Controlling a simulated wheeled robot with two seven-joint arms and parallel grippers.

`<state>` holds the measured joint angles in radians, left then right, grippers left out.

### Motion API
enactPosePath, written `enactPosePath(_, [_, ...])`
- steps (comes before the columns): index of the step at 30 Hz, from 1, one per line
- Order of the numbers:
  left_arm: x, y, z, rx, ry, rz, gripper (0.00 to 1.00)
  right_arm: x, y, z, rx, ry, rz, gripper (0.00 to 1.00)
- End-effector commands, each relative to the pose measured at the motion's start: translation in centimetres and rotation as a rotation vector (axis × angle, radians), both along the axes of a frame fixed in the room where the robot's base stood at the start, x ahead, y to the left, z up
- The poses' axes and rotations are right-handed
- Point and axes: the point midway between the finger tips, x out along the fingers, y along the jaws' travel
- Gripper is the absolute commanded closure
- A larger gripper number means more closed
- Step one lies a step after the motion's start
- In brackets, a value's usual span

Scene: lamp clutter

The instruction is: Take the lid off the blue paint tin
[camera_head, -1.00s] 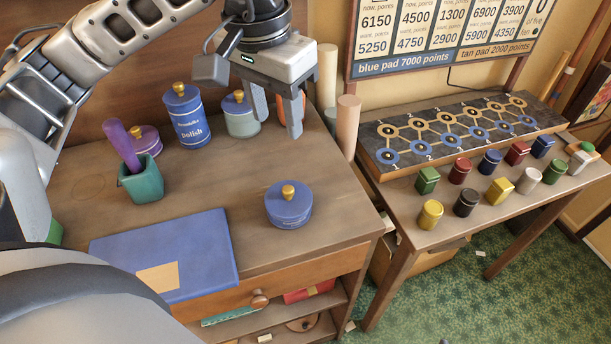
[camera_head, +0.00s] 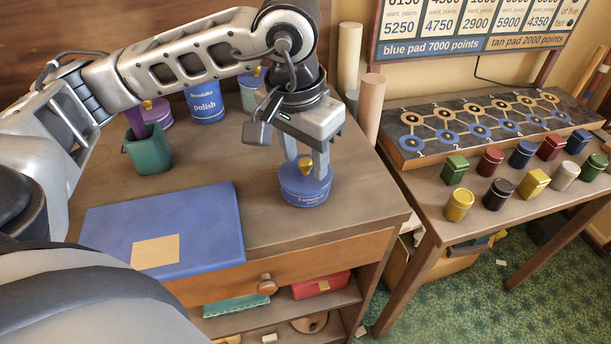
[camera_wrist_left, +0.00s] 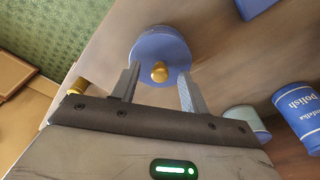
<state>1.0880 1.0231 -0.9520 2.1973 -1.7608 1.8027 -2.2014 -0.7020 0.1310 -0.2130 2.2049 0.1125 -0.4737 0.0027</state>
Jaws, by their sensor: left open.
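The short blue tin (camera_head: 305,190) with a gold knob on its blue lid stands upright on the wooden desk (camera_head: 215,160); its small label is not readable to me. My left gripper (camera_head: 306,166) is open above it, pointing down, its fingers on either side of the knob. In the left wrist view the tin's lid (camera_wrist_left: 160,48) shows between and beyond the open fingers (camera_wrist_left: 158,78), with the knob near the gap's middle. I cannot tell whether the fingers touch the lid. My right gripper is not in view.
A tall blue polish tin (camera_head: 206,102), a purple tin (camera_head: 158,112) and a pale green tin (camera_head: 249,94) stand at the back. A teal pot (camera_head: 148,153) holds a purple-handled thing. A blue folder (camera_head: 190,225) lies at front left. Pale cylinders (camera_head: 369,108) stand at right.

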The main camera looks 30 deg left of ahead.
Motion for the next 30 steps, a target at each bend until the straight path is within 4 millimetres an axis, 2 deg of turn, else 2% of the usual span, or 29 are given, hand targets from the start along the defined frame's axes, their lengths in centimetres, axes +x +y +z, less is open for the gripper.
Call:
enactPosePath(1, [0.0,0.0,-0.8,-0.001,0.001,0.000,0.55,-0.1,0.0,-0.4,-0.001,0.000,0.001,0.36])
enactPosePath(8, [0.1,0.0,-0.7,-0.001,-0.001,-0.001,0.55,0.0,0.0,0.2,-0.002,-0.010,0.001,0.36])
enactPosePath(12, [0.1,0.0,-0.7,-0.001,-0.001,-0.001,0.94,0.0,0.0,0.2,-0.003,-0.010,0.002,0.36])
enactPosePath(13, [0.1,0.0,-0.7,-0.001,-0.001,-0.001,1.00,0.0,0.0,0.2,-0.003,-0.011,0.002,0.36])
enactPosePath(23, [0.1,0.0,-0.5,-0.001,-0.001,0.000,1.00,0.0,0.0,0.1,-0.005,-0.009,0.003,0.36])
enactPosePath(30, [0.2,-0.1,1.6,-0.002,-0.004,0.000,1.00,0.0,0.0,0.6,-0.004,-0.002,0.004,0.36])
